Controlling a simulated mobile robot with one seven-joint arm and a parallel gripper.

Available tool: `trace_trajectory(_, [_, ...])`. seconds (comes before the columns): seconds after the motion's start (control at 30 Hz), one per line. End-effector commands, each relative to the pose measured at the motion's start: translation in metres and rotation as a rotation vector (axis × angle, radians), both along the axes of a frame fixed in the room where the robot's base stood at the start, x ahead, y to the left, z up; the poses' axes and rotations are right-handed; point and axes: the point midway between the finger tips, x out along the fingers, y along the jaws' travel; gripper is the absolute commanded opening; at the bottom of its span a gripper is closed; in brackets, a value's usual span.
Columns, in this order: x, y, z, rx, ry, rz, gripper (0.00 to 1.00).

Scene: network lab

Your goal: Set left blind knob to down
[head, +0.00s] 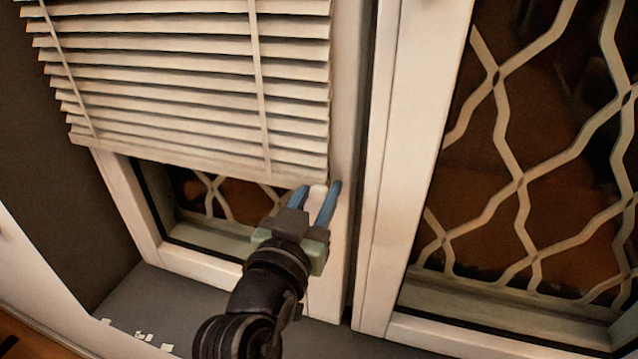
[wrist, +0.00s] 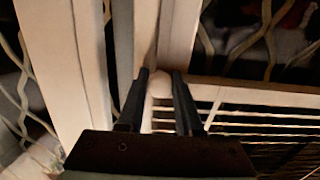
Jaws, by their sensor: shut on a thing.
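The left blind (head: 190,80) has pale horizontal slats and hangs over the left window, with its bottom edge above the sill. Its knob (head: 317,190) is a small whitish piece at the blind's lower right corner, by the window frame. In the wrist view the knob (wrist: 160,84) is a pale rounded piece between the fingertips. My gripper (head: 322,188) has its two blue fingers on either side of the knob and is shut on it. In the wrist view my gripper (wrist: 161,78) shows dark fingers, and they hide part of the knob.
A white window frame (head: 400,170) stands right of the knob, with a second window behind a pale wavy grille (head: 508,130). A grey sill (head: 130,295) runs below. A dark wall is at the left. The lower window opening left of my gripper is uncovered.

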Motion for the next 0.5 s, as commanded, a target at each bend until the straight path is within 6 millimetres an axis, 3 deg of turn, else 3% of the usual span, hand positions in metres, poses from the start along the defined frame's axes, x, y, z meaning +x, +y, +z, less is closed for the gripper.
trace_trajectory(0.03, [0.000,0.000,-0.029,0.001,0.008,-0.001,0.00])
trace_trajectory(0.1, [0.000,0.000,-0.046,0.000,0.007,0.000,0.00])
trace_trajectory(0.3, [0.000,0.000,-0.084,0.002,0.006,0.000,0.00])
trace_trajectory(0.5, [0.000,0.000,-0.106,0.000,0.004,0.000,0.00])
